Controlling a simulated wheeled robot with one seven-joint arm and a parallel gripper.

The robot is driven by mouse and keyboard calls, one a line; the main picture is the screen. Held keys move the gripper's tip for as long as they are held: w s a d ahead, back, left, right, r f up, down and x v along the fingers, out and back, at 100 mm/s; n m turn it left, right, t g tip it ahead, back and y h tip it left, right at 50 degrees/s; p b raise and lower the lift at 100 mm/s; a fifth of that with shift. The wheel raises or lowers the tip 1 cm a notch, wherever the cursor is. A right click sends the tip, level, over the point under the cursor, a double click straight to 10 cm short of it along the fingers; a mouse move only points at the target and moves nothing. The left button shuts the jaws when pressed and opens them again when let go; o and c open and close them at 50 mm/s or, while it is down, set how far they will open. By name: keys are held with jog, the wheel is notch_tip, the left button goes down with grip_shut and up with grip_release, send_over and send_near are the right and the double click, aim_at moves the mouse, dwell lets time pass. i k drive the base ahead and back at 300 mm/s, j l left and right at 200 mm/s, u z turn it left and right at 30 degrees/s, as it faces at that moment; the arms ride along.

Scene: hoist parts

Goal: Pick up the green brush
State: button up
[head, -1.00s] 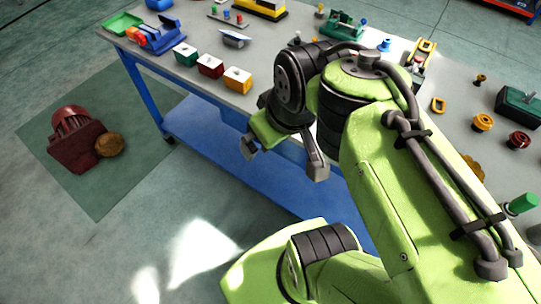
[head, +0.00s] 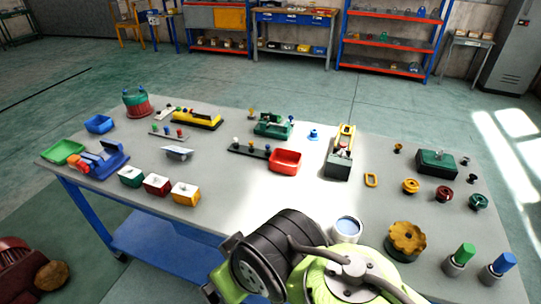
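The green brush (head: 465,254) is a short upright piece with a green top and a grey lower part. It stands at the right front of the grey table (head: 330,212), beside a similar blue-topped piece (head: 498,268). My gripper (head: 212,291) is at the bottom of the head view, left of my arm's wrist and well to the left of the green brush. Most of it is hidden or cut off by the frame edge, so its fingers cannot be judged.
A yellow-brown gear (head: 407,238) and a white cup with blue inside (head: 347,228) stand between my arm and the green brush. Several knobs (head: 444,194) and a dark green box (head: 437,162) lie behind it.

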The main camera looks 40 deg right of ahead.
aim_at(467, 251)
jog(key=z, duration=0.45)
jog(key=k+z, duration=0.1)
jog(key=z, duration=1.25)
jog(key=l+z, duration=0.1)
jog(key=z, duration=0.3)
jog(key=k+z, duration=0.1)
jog(key=z, duration=0.35)
jog(key=l+z, duration=0.1)
jog(key=z, duration=0.35)
